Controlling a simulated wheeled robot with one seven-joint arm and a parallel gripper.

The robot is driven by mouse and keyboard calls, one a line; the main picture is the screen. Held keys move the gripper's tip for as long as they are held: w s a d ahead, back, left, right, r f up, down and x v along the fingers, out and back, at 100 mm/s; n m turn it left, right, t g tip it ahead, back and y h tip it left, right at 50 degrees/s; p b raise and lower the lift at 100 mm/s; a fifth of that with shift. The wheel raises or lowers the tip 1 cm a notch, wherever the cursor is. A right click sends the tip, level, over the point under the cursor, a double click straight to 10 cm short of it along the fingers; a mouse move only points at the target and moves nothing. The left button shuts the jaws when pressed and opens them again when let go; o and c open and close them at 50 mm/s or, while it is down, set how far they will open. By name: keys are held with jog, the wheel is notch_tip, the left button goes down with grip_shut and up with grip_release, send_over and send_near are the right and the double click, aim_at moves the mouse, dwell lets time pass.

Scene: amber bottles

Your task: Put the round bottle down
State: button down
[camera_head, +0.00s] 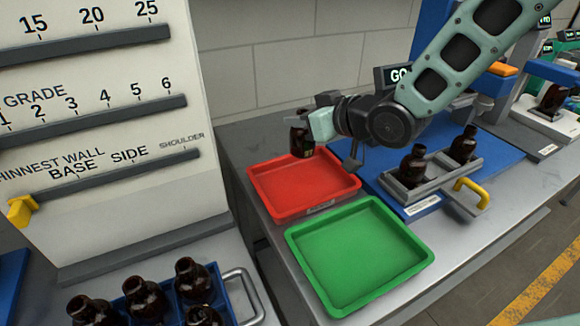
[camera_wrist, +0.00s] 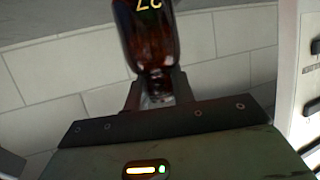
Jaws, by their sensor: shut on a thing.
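A dark amber round bottle (camera_head: 301,139) is held in my gripper (camera_head: 314,124) at the back edge of the red tray (camera_head: 303,189). Its base shows against the tray's far part; whether it touches the tray I cannot tell. In the wrist view, the bottle (camera_wrist: 148,38) fills the top middle, with pale yellow lettering on its side. My gripper (camera_wrist: 157,92) is shut on its narrower neck end. The fingers partly hide the neck. The red tray looks empty.
An empty green tray (camera_head: 356,255) is in front of the red one. Two amber bottles stand in a grey holder (camera_head: 435,172) with a yellow handle, on a blue mat. A blue crate (camera_head: 236,292) of several bottles is at lower left, below a gauge board (camera_head: 115,215).

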aim_at(303, 154)
notch_tip(303, 154, down, 9)
jog(key=shift+f, duration=0.1)
dwell(0.3)
jog(key=shift+f, duration=0.1)
jog(key=c, duration=1.2)
grip_release()
jog(key=shift+s+d+r, duration=0.15)
jog(key=shift+r, duration=0.1)
jog(key=p+v, duration=1.1)
jog(key=p, duration=0.5)
jog(key=shift+s+d+r+p, duration=0.15)
jog(key=shift+s+r+p, duration=0.1)
jog(key=shift+p, duration=0.15)
